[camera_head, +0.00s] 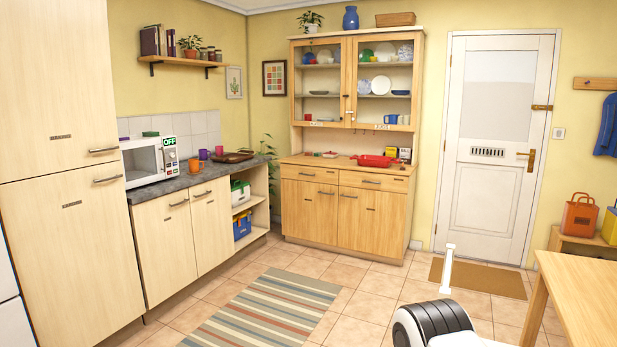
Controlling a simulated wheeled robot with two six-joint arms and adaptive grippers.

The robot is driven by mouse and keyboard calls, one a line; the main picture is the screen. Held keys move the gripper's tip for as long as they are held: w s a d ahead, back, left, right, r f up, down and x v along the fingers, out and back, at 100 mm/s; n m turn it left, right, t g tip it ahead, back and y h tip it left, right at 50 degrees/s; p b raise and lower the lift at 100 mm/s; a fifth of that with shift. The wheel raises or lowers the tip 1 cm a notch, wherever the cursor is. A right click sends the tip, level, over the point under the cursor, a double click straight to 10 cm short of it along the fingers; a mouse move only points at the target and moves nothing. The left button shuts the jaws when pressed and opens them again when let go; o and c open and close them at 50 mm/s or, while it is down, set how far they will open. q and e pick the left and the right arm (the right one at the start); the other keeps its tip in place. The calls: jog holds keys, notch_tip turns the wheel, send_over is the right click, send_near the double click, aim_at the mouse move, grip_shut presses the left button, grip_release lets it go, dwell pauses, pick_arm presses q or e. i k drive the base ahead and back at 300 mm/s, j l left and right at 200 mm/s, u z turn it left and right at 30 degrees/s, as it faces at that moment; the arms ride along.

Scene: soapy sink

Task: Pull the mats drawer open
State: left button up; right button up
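The wooden dresser (345,205) stands against the back wall. It has two drawers side by side under its counter, a left drawer (309,174) and a right drawer (372,181). Both look shut, and each has a metal handle and a small label. The labels are too small to read, so I cannot tell which is the mats drawer. Neither of my grippers is in view.
A striped rug (265,312) lies on the tiled floor before the dresser. The kitchen counter (180,184) runs along the left. A wooden table (580,295) stands at the front right. Open floor (375,268) lies before the dresser, and a doormat (478,279) before the white door (494,205).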

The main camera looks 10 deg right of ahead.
aim_at(316, 170)
jog(key=i+j+u, duration=0.25)
jog(key=i+j, duration=0.15)
jog(key=i+j+u, duration=0.25)
jog(key=i, duration=0.25)
jog(key=i+j+z, duration=0.1)
jog(key=i+z, duration=0.4)
jog(key=i+j+z, duration=0.25)
jog(key=i+z, duration=0.2)
jog(key=i+l+z, duration=0.1)
jog(key=i+z, duration=0.2)
jog(key=i, duration=0.3)
jog(key=i+z, duration=0.3)
jog(key=i, duration=0.3)
